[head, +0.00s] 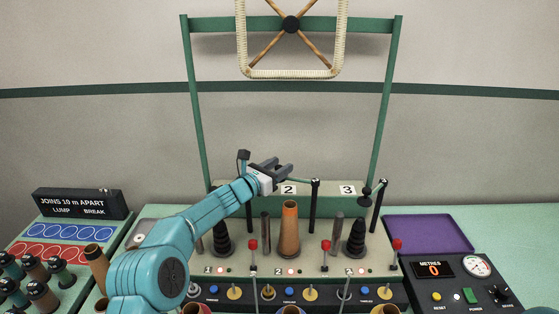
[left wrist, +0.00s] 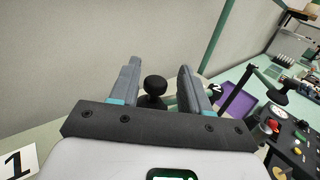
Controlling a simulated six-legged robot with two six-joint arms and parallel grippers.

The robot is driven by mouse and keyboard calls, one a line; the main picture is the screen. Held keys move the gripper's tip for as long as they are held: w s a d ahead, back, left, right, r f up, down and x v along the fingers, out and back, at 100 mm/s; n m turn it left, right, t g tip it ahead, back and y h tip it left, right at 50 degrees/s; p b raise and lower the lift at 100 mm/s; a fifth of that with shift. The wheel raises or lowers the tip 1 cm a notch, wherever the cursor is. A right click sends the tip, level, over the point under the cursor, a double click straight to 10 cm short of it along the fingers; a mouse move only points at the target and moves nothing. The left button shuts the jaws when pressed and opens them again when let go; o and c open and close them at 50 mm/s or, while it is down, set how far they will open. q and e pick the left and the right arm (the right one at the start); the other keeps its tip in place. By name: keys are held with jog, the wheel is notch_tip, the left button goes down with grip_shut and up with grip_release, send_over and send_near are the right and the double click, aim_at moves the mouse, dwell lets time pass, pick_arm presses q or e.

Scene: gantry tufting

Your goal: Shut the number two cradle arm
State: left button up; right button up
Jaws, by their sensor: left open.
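The number two cradle arm (head: 303,181) is a thin green bar that runs left from the top of its dark post (head: 315,200), near the "2" label (head: 288,189). Its far end is hidden by my left gripper (head: 284,170) in the head view. In the left wrist view, a round black knob (left wrist: 154,87) stands between the fingers of my left gripper (left wrist: 160,80), with a gap on each side. The gripper is open. The knob looks to be the end of the number two arm. My right gripper is not in view.
A copper cone (head: 289,230) stands below the number two arm, with dark ribbed cones (head: 355,238) to either side. Red-topped levers (head: 325,245) rise in front. The number three arm's knob (head: 366,192) is at right. A purple tray (head: 428,233) lies right.

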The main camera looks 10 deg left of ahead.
pick_arm(q)
jog(key=shift+w+a+f, duration=0.1)
jog(key=shift+w+f, duration=0.1)
jog(key=shift+w, duration=0.3)
jog(key=shift+s+d+r, duration=0.15)
jog(key=shift+s+d, duration=0.05)
jog(key=shift+c, duration=0.4)
jog(key=c, duration=0.5)
jog(key=shift+w+a, duration=0.15)
grip_shut()
